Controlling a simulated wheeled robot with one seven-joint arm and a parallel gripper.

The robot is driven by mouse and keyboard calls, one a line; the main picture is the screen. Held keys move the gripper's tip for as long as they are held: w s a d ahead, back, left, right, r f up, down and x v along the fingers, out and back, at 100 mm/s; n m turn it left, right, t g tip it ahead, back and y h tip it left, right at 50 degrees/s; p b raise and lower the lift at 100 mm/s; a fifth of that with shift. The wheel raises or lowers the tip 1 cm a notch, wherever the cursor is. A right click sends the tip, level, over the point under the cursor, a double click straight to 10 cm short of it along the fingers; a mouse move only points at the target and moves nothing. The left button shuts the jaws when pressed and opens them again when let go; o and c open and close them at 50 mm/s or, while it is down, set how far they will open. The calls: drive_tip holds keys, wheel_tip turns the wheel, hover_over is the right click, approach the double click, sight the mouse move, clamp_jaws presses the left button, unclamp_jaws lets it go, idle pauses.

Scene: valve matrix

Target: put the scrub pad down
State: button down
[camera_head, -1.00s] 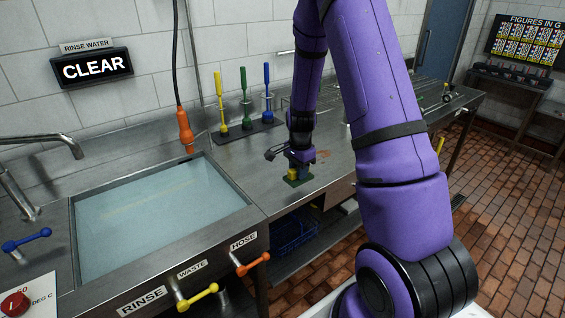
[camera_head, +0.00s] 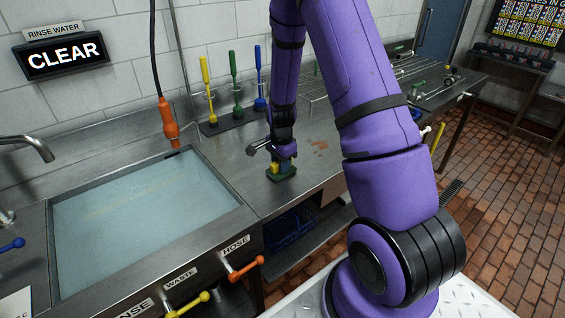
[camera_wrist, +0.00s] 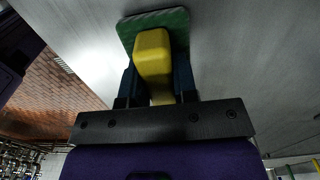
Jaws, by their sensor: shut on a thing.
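The scrub pad (camera_head: 281,174) has a green base and a yellow block handle. My gripper (camera_head: 277,160) is shut on the yellow handle and points down at the steel counter, just right of the sink. In the wrist view the handle (camera_wrist: 152,55) sits between my two dark fingers, with the green pad (camera_wrist: 180,22) beyond the fingertips. The pad is at or very close to the steel counter (camera_head: 235,170); I cannot tell whether it touches. A rust-brown stain (camera_head: 320,145) lies on the counter to the right of the gripper.
The water-filled sink (camera_head: 140,220) is to the left. Yellow, green and blue brushes stand in a dark rack (camera_head: 232,121) at the back. An orange hose handle (camera_head: 168,120) hangs over the sink's back corner. A wire rack (camera_head: 318,100) stands at the back right.

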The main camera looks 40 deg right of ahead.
drive_tip(key=shift+f, duration=0.1)
drive_tip(key=c, duration=0.9)
unclamp_jaws()
drive_tip(key=s+a+r+n+t, duration=0.1)
drive_tip(key=s+a+r+n, duration=0.1)
drive_tip(key=r, duration=0.9)
drive_tip(key=s+a+r+n, duration=0.1)
drive_tip(key=a+r+n, duration=0.1)
drive_tip(key=r, duration=0.8)
drive_tip(key=shift+s+a+r+n+t, duration=0.7)
drive_tip(key=shift+s+a+r+n, duration=0.8)
drive_tip(key=shift+s+r+n, duration=1.7)
drive_tip(key=shift+s+a+r+n+t, duration=0.7)
drive_tip(key=shift+s+a+r+n, duration=1.2)
drive_tip(key=shift+s, duration=2.75)
drive_tip(key=shift+s+a+r+n+t, duration=0.7)
drive_tip(key=shift+s+a+r+n, duration=0.7)
drive_tip(key=shift+s+r, duration=2.15)
